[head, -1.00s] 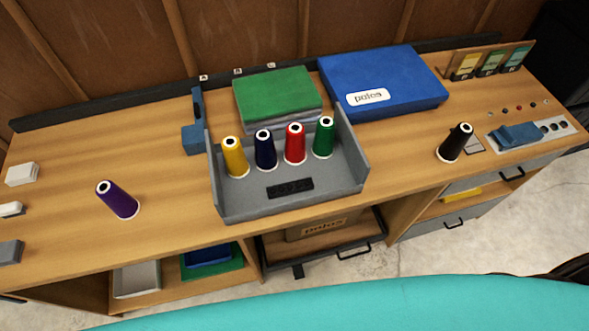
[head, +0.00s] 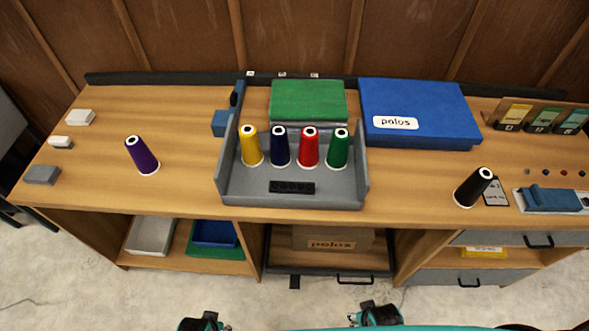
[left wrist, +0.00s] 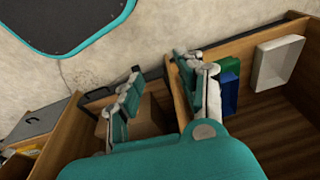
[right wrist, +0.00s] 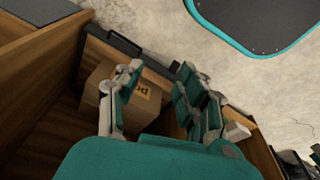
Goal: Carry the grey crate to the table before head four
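The grey crate (head: 290,195) stands on the wooden workbench (head: 190,195) in the head view, with raised side walls, a low front and a dark strip inside. A yellow cone (head: 251,148), a navy cone (head: 280,148), a red cone (head: 309,150) and a green cone (head: 338,150) stand upright in it. My left gripper (head: 203,322) and right gripper (head: 375,313) are at the bottom edge, in front of the bench and apart from the crate. Both are open and empty in the wrist views (left wrist: 158,70) (right wrist: 161,70). I cannot pick out the table before head four.
A purple cone (head: 142,156) and white and grey blocks lie left. A green box (head: 308,98) and blue box (head: 420,110) are behind. Below are a light grey bin (head: 151,235) and a cardboard box (head: 332,239) in a pulled-out drawer.

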